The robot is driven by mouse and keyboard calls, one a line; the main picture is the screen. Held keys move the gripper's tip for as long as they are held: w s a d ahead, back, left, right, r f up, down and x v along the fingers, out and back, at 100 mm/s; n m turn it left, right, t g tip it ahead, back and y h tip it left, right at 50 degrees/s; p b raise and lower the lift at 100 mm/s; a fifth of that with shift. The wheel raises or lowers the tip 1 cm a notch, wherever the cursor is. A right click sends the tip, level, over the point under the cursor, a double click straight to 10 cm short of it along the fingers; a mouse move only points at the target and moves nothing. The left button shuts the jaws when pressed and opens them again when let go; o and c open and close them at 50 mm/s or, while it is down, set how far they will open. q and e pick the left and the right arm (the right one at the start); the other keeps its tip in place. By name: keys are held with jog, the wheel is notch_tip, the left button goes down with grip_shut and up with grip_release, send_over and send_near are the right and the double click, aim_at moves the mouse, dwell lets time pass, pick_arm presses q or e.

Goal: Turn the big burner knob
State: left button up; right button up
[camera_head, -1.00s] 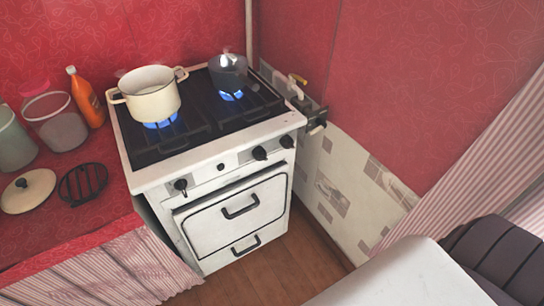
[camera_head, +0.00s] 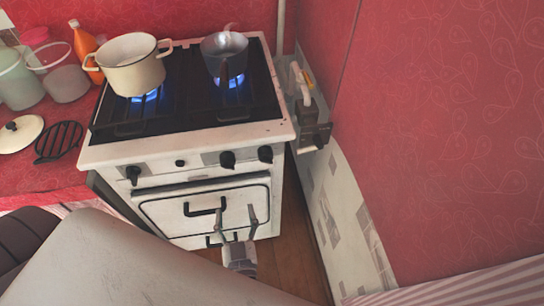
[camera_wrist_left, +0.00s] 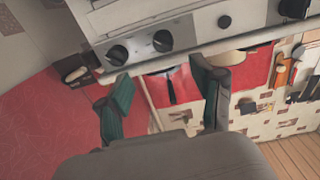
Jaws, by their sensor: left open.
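The white stove (camera_head: 190,147) has several black knobs on its front panel: a left knob (camera_head: 132,174), a small middle knob (camera_head: 180,163), and two right knobs (camera_head: 227,160) and (camera_head: 265,154). I cannot tell which is the big burner's. My left gripper (camera_head: 235,211) is open and empty, low in front of the oven door, below the two right knobs and apart from them. In the left wrist view, its fingers (camera_wrist_left: 160,72) are spread, with the right-hand knob pair (camera_wrist_left: 118,55) and (camera_wrist_left: 163,41) just beyond the tips. My right gripper is out of view.
Oven handles (camera_head: 205,206) project near my gripper.

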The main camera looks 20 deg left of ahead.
aim_at(229, 169)
pick_arm(q)
jog(key=p+x, duration=0.1)
jog(key=x, duration=1.2)
jog(key=shift+w+a+r, duration=0.1)
jog(key=shift+w+a, duration=0.05)
jog(key=shift+a, duration=0.25)
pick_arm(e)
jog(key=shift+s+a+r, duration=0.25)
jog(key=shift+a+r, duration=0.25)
pick_arm(q)
jog(key=c, duration=1.2)
jog(key=shift+o, duration=0.3)
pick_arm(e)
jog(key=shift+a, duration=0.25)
